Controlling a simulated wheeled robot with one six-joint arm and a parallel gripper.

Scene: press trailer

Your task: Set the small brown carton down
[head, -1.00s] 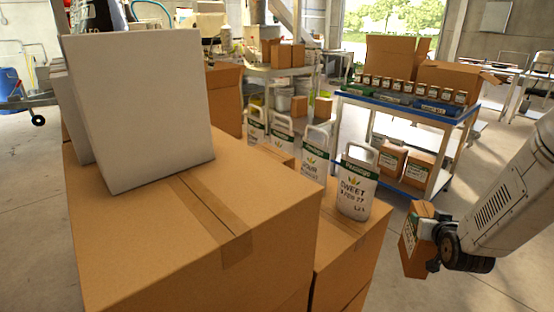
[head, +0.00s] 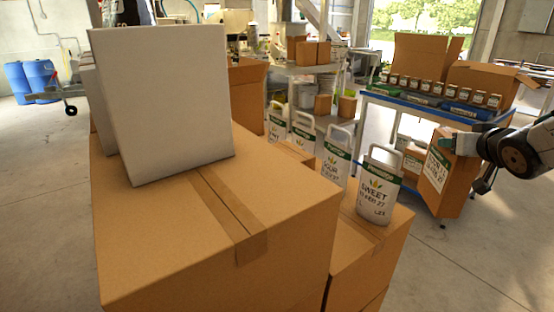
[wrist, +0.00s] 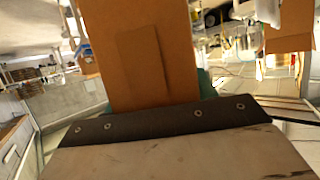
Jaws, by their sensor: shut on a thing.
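The small brown carton (head: 437,181) has a green and white label and hangs upright in my gripper (head: 466,147), at the right of the head view. My gripper is shut on the carton near its top. The carton is in front of the blue-edged trolley (head: 408,103) in the picture and hides part of its lower shelf. I cannot tell how far apart they are. In the wrist view the brown side of the carton (wrist: 143,60) fills the upper middle, beyond the dark edge of my gripper.
Small jars and open cartons (head: 425,57) crowd the trolley top. Another labelled carton (head: 411,158) stands on its lower shelf. Large brown boxes (head: 290,230) carry a white box (head: 165,100) and a white jug (head: 377,190). Bare floor (head: 470,265) lies at the lower right.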

